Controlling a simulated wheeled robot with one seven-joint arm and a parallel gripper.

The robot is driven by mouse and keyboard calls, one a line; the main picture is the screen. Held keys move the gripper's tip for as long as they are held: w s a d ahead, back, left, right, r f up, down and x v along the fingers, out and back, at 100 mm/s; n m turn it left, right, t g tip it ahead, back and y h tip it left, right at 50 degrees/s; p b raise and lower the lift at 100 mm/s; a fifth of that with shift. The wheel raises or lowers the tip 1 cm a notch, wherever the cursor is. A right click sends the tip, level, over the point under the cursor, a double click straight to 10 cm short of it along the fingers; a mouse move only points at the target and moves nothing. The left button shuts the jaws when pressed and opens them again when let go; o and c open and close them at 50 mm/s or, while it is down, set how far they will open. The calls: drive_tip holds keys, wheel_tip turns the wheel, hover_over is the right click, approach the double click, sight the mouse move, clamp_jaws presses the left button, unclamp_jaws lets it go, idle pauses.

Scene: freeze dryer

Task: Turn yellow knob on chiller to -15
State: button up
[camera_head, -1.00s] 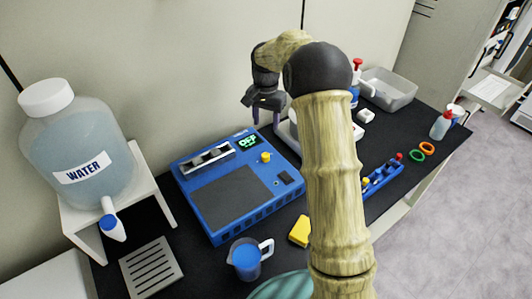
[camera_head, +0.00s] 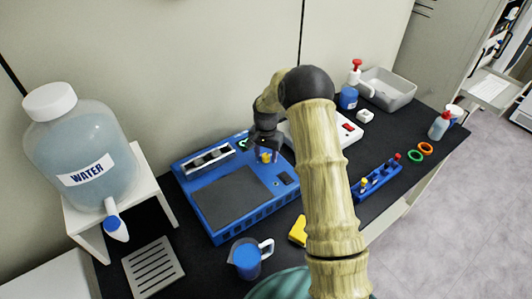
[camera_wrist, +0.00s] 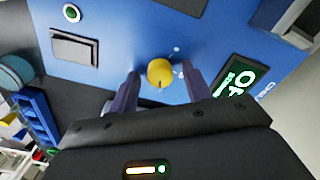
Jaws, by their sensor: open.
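The blue chiller (camera_head: 262,206) sits on the black bench with a dark flat panel on its top. Its yellow knob (camera_head: 265,157) is at the back right of the top, partly hidden by my gripper. In the wrist view the yellow knob (camera_wrist: 160,72) lies between my fingertips, with white marks beside it. My gripper (camera_wrist: 161,76) is open, one finger on each side of the knob, with visible gaps. The green display (camera_wrist: 235,82) is to the right in the wrist view, its reading upside down and not clear. In the head view my gripper (camera_head: 264,152) is above the knob.
A water jug (camera_head: 75,140) on a white stand is at the left. A measuring cup (camera_head: 247,260) and a yellow block (camera_head: 298,231) are in front of the chiller. A blue rack (camera_head: 376,181), a white device (camera_head: 345,130) and a grey tub (camera_head: 387,90) stand to the right.

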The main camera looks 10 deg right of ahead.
drive_tip(key=c, duration=1)
drive_tip(key=shift+n, duration=0.3)
drive_tip(key=n, duration=0.9)
drive_tip(key=shift+r+n+p, duration=0.1)
drive_tip(key=shift+n+p, duration=0.2)
drive_tip(key=shift+n, duration=1.7)
drive_tip(key=shift+a, duration=0.1)
drive_tip(key=o, duration=1)
